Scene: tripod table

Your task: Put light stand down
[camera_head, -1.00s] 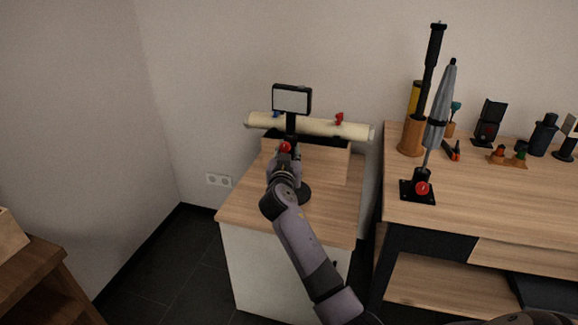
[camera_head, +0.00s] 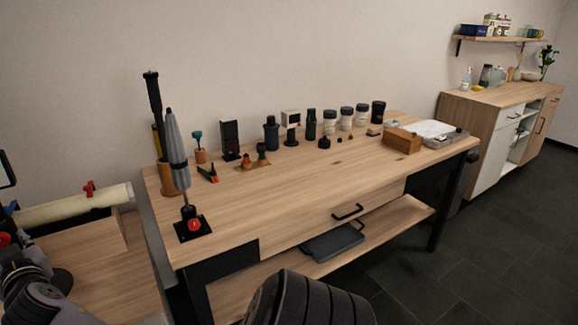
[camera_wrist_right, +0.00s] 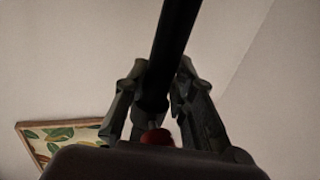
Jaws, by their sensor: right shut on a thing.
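The light stand shows at the far left edge of the head view, partly cut off. Its dark-framed light panel (camera_head: 6,168) is at the top, and a red knob (camera_head: 4,239) sits lower on the pole. Part of a dark round base (camera_head: 62,280) shows beside my arm, over the low cabinet top (camera_head: 120,285); whether it rests there I cannot tell. My right gripper (camera_wrist_right: 160,100) is shut on the dark pole in the right wrist view, with a red knob (camera_wrist_right: 158,137) just below the fingers. My left gripper is out of view.
A cream roll (camera_head: 75,205) lies behind the stand. A wooden sideboard (camera_head: 490,105) stands far right.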

